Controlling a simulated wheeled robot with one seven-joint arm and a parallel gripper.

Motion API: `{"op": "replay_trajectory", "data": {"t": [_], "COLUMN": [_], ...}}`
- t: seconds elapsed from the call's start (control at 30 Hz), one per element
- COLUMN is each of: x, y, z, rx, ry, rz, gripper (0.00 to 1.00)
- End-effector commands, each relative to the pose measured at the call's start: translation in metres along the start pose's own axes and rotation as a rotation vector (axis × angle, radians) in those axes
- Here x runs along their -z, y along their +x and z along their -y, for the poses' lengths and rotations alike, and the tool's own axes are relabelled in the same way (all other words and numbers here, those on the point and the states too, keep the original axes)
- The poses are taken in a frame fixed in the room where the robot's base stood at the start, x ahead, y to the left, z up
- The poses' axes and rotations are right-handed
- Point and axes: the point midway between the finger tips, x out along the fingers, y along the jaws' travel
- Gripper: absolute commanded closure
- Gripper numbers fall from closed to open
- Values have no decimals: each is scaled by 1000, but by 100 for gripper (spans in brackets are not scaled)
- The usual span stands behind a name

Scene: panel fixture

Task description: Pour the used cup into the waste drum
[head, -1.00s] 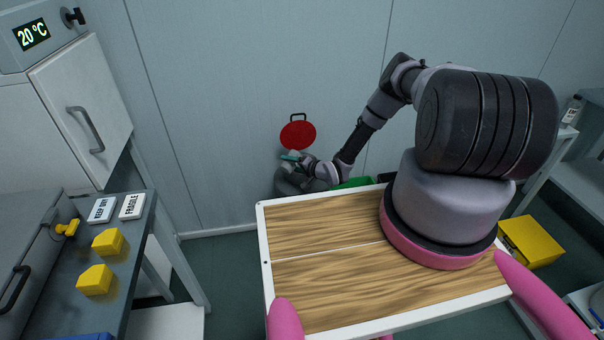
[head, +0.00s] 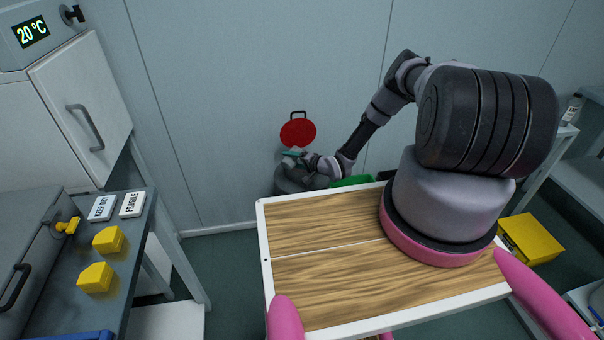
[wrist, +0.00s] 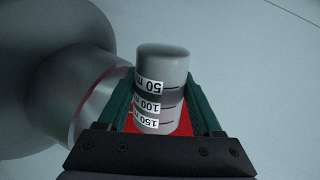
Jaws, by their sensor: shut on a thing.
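My gripper (wrist: 165,105) is shut on the used cup (wrist: 170,68), a grey cup with a dark band and 50, 100 and 150 marks. The marks read upside down in the wrist view, with the cup's closed end at the top. In the head view my gripper (head: 293,154) is small and far off, over the grey waste drum (head: 286,184) by the wall. My gripper and wrist hide much of the drum's top. The cup's mouth and any contents are hidden.
A red round lid (head: 298,132) with a black handle stands upright behind the drum. A green bin (head: 351,182) is right of it. A wood-topped table (head: 330,225) lies in front. A bench with yellow blocks (head: 108,240) is at the left, a yellow box (head: 531,240) at the right.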

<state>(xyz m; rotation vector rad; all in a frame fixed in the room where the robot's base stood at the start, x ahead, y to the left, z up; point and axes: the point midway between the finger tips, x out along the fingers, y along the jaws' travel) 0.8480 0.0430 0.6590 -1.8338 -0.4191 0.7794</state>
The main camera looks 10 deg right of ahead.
Motion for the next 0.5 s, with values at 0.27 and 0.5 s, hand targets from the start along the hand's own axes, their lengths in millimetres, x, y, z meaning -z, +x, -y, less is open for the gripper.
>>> {"op": "replay_trajectory", "data": {"t": [0.27, 0.5], "x": [3, 6], "y": [0, 0], "z": [0, 1], "rx": [1, 2], "ry": [20, 40], "rz": [7, 13], "gripper": [95, 95]}}
